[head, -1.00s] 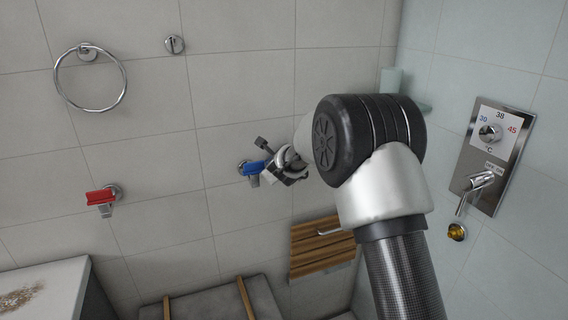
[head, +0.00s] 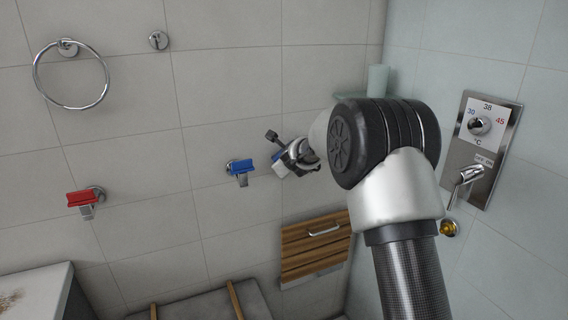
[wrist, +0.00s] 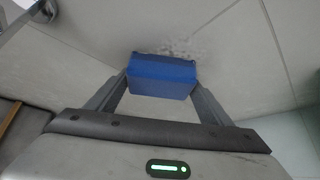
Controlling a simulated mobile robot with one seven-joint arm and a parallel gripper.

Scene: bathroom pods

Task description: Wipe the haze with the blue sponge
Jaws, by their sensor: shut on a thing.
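The blue sponge (wrist: 162,76) is between the two fingers of my gripper (wrist: 158,88) in the wrist view. The gripper is shut on it. A mottled grey patch of haze (wrist: 180,47) shows on the pale tiled wall just beyond the sponge's top edge; part of it may be hidden behind the sponge. I cannot tell whether the sponge touches the wall. In the head view my gripper (head: 284,160) is near the wall, right of a blue-handled tap, and only a sliver of the sponge (head: 277,154) shows. The haze is not clear there.
The blue-handled tap (head: 240,166) and a red-handled tap (head: 82,198) stick out from the wall. A towel ring (head: 71,108) hangs upper left. A folded wooden seat (head: 314,247) is below my gripper. A shower control panel (head: 481,150) is at right. A stained white counter (head: 38,290) is lower left.

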